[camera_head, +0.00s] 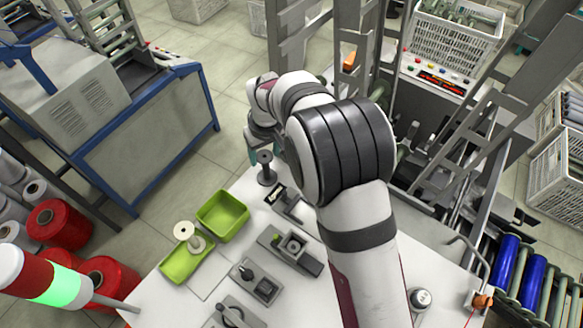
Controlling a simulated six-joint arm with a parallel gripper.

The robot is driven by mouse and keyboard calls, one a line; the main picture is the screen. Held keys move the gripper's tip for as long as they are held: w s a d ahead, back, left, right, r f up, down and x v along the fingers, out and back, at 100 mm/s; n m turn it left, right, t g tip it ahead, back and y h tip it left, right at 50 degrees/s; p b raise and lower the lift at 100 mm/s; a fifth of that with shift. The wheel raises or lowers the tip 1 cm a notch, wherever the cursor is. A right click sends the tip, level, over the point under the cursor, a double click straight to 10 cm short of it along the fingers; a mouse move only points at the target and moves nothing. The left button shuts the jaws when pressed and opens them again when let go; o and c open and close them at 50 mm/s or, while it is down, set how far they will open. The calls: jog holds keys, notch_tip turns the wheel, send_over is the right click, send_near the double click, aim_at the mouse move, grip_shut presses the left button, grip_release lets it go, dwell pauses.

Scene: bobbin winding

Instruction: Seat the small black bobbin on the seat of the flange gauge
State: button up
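A dark bobbin (266,171), with a round top flange, thin core and wider bottom flange, is upright near the far edge of the white table. My gripper (265,148) is at its upper end, pointing down, partly hidden behind my own arm. Teal finger parts show on both sides of the bobbin's top, but whether they touch it is unclear. Several dark grey fixtures stand on the table. One has a square block with a round seat (293,246) and a small green part; it may be the flange gauge, but I cannot tell for sure.
A green bin (222,216) is empty. Other fixtures (255,281) stand near the front. A signal lamp (60,284) is at the lower left. Machine frames rise at the right. Some table lies hidden behind my arm.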

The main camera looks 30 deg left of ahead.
jog(key=c, duration=0.5)
jog(key=shift+w+a+v, duration=0.15)
jog(key=shift+a+v, duration=0.05)
jog(key=shift+v, duration=1)
jog(key=shift+w+a+v, duration=0.1)
jog(key=shift+a+v, duration=0.1)
jog(key=shift+v, duration=1.05)
jog(key=shift+r, duration=0.15)
jog(key=shift+d+r, duration=0.1)
jog(key=shift+d, duration=0.25)
jog(key=s+d+r+m, duration=0.1)
jog(key=s+d+m, duration=0.15)
jog(key=d, duration=0.55)
jog(key=s+d+m, duration=0.1)
jog(key=d+m, duration=0.2)
jog(key=d, duration=0.5)
jog(key=shift+m+t+h, duration=0.25)
jog(key=shift+t+h, duration=0.15)
jog(key=shift+h, duration=0.1)
jog(key=shift+s+d+f, duration=0.1)
jog(key=shift+s+f, duration=0.05)
jog(key=shift+f, duration=0.65)
jog(key=shift+s+d+f, duration=0.1)
jog(key=shift+f, duration=0.65)
jog(key=shift+s+d+f, duration=0.1)
jog(key=shift+s+f, duration=0.05)
jog(key=shift+f, duration=0.65)
